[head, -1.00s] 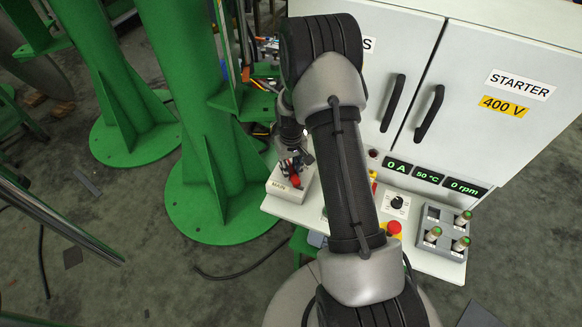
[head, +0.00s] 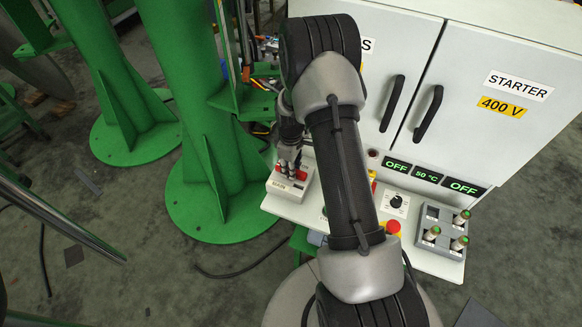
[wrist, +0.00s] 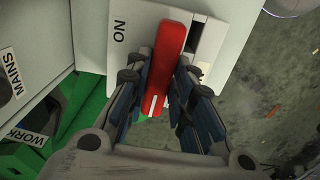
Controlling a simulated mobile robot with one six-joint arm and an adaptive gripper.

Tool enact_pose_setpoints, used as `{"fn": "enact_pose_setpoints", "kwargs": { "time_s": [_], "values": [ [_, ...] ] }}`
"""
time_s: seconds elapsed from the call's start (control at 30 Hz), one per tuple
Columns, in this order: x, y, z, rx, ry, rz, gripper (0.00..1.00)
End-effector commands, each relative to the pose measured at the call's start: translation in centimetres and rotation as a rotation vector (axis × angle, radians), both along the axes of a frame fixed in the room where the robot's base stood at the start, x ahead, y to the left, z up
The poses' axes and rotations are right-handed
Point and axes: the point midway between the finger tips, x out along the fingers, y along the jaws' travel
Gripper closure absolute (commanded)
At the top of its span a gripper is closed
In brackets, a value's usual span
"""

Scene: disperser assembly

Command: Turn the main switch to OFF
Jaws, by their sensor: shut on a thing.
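The main switch is a pale box (head: 283,190) with a red handle, at the left end of the console shelf in the head view. In the wrist view the long red handle (wrist: 172,50) has a white line near its lower end, and an ON label (wrist: 119,32) stands to its left, apart from it. My gripper (wrist: 160,88) is shut on the handle, one finger on each side. In the head view my gripper (head: 290,160) is over the box and partly hides the handle. No OFF label on the switch is readable.
The cabinet displays (head: 397,165) read OFF, 50 °C and OFF. A red emergency button (head: 393,227), a dial (head: 397,203) and a grey tray (head: 430,240) with green-tipped parts are on the shelf to the right. A green column (head: 200,130) stands close left.

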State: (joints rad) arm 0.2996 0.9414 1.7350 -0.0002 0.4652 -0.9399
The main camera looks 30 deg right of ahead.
Motion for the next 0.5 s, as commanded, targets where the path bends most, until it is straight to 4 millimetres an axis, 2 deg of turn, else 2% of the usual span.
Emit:
{"fn": "enact_pose_setpoints", "kwargs": {
  "time_s": [0.5],
  "values": [
    [0.01,0.01,-0.01,0.000,0.000,0.041,1.00]
  ]
}}
